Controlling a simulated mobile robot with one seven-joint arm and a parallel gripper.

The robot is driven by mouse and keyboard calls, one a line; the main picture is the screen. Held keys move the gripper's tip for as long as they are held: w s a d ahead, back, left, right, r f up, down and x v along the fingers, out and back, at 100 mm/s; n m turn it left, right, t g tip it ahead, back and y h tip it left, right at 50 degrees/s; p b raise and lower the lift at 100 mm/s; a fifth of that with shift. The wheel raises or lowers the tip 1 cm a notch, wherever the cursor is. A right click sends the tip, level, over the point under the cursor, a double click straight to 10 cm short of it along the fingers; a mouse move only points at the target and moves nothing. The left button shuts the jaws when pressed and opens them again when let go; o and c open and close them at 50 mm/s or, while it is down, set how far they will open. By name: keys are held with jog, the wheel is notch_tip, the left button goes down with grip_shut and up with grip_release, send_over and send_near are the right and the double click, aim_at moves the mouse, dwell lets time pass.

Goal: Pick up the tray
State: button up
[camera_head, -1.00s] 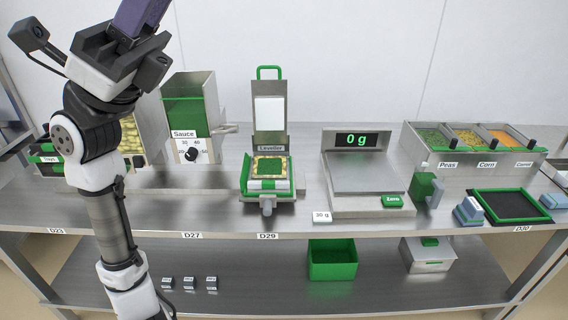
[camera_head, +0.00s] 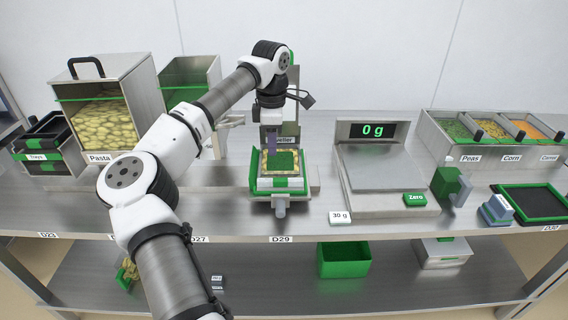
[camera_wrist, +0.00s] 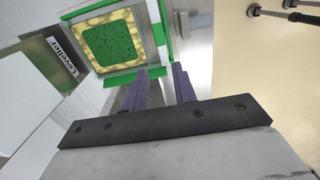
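A tray (camera_head: 281,175) filled with yellow pasta and a green topping sits in the Leveller (camera_head: 283,207), in the middle of the bench. In the wrist view the filled tray (camera_wrist: 148,42) shows at the upper left, with the Leveller label (camera_wrist: 62,55) beside it. My gripper (camera_head: 272,148) hangs at the back of the tray in the head view, partly hidden by my arm. In the wrist view its two purple fingers (camera_wrist: 161,88) are apart with nothing between them, close to the tray's edge. I cannot tell whether they touch it.
A pasta dispenser (camera_head: 97,110) and stacked black trays (camera_head: 42,135) are at left. A black, green-edged tray (camera_head: 533,205) lies at far right.

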aim_at(275, 179)
jog(key=f+p, duration=0.1)
jog(key=f, duration=0.7)
jog(key=f+p, duration=0.1)
jog(key=f, duration=0.3)
jog(key=shift+s+d+f+p, duration=0.15)
jog(key=shift+d+p, duration=0.1)
jog(key=shift+p, duration=0.05)
jog(key=shift+c, duration=0.2)
grip_shut()
dwell(0.6)
